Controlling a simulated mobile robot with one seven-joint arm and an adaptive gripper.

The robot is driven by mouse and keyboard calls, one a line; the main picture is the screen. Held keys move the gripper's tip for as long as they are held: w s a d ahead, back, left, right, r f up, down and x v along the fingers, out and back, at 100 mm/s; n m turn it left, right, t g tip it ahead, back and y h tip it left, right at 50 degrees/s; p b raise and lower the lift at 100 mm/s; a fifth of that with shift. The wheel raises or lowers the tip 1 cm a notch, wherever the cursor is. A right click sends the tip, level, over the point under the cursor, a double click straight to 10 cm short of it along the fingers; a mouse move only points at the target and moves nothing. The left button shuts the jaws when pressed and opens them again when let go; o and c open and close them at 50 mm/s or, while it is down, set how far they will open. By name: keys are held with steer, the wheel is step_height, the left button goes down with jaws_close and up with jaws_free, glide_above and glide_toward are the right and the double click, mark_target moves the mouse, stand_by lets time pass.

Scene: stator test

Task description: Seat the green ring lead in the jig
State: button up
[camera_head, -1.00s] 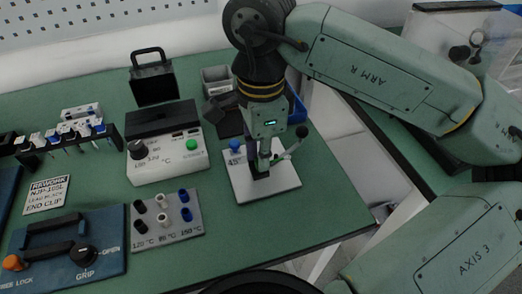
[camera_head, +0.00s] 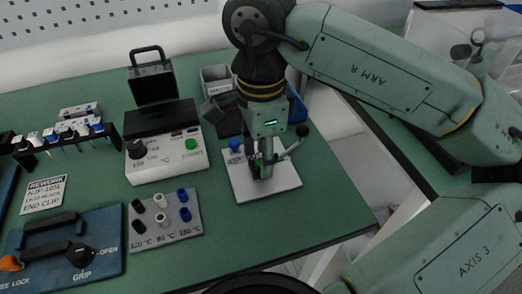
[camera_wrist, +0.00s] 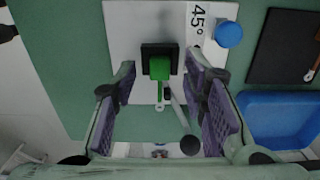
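The jig is a white plate (camera_head: 240,186) marked 45°, with a black block (camera_wrist: 150,51), a blue knob (camera_head: 235,145) and a lever with a black ball end (camera_wrist: 190,145). In the wrist view the green ring lead (camera_wrist: 160,69) is at the black block, its small ring end (camera_wrist: 160,106) pointing toward the bottom of the picture. I cannot tell how deep it sits. My gripper (camera_wrist: 163,88) is over the plate, its purple-padded fingers apart on both sides of the lead, with gaps visible. In the head view (camera_head: 264,172) the fingers hide the block and lead.
A heater box (camera_head: 165,157) with a green button and a board (camera_head: 166,218) of coloured plugs stand left of the jig. A blue tray (camera_wrist: 285,118) and a dark pad (camera_wrist: 284,45) lie close by. The table's front right edge is near the jig.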

steer(key=shift+r, duration=0.1)
step_height(320, 180, up, 12)
stand_by(0.5)
